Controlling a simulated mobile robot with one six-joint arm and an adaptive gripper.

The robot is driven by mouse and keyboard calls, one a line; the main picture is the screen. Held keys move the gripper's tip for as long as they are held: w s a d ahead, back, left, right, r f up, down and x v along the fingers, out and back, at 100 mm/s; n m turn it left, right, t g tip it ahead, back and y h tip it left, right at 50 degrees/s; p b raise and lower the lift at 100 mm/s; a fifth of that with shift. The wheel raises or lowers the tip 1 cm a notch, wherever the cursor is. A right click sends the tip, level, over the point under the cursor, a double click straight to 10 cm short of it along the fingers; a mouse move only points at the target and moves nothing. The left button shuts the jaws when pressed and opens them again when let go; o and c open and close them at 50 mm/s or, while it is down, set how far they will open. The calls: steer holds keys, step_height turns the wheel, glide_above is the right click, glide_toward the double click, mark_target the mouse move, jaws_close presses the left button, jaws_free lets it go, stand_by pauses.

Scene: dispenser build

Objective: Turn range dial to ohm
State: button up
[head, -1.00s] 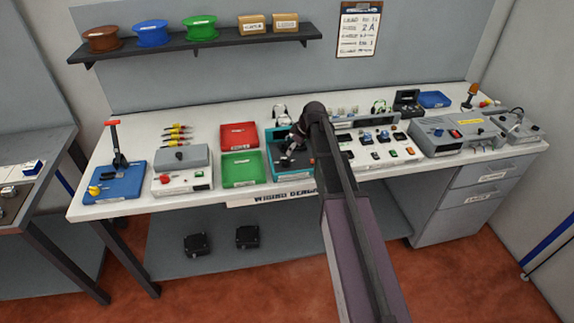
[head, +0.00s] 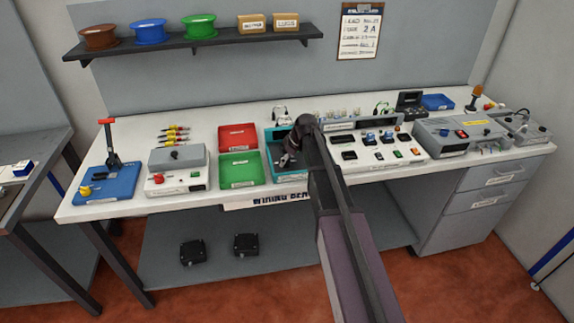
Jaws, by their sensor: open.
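No range dial or ohm mark is readable in the head view. An open dark case (head: 411,102) at the back right of the bench may hold a meter, but its face is too small to tell. A grey instrument box (head: 440,139) with a red knob stands in front of it. My gripper (head: 287,157) is small and dark, at the teal tray (head: 270,165) near the bench middle. It is open, and my arm partly hides it. I cannot tell whether it touches anything in the tray.
A white panel (head: 408,158) with several switches lies right of my arm. Red (head: 238,137) and green (head: 238,170) trays, a grey-lidded box (head: 178,158) and a blue lever press (head: 107,184) stand to the left. A shelf (head: 200,42) with spools hangs above.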

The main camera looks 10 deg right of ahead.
steer(key=shift+w+a+f, duration=0.1)
steer(key=shift+w+f, duration=0.05)
steer(key=shift+f, duration=0.25)
jaws_close()
steer(key=shift+m, duration=0.4)
steer(key=m+h, duration=0.1)
steer(key=m, duration=0.1)
steer(key=m+t+h, duration=0.1)
steer(key=m, duration=0.1)
steer(key=shift+a+m, duration=0.15)
steer(key=shift+m, duration=0.25)
steer(key=m+h, duration=0.1)
steer(key=m, duration=0.2)
steer(key=m+h, duration=0.1)
steer(key=m, duration=0.2)
steer(key=shift+a, duration=0.1)
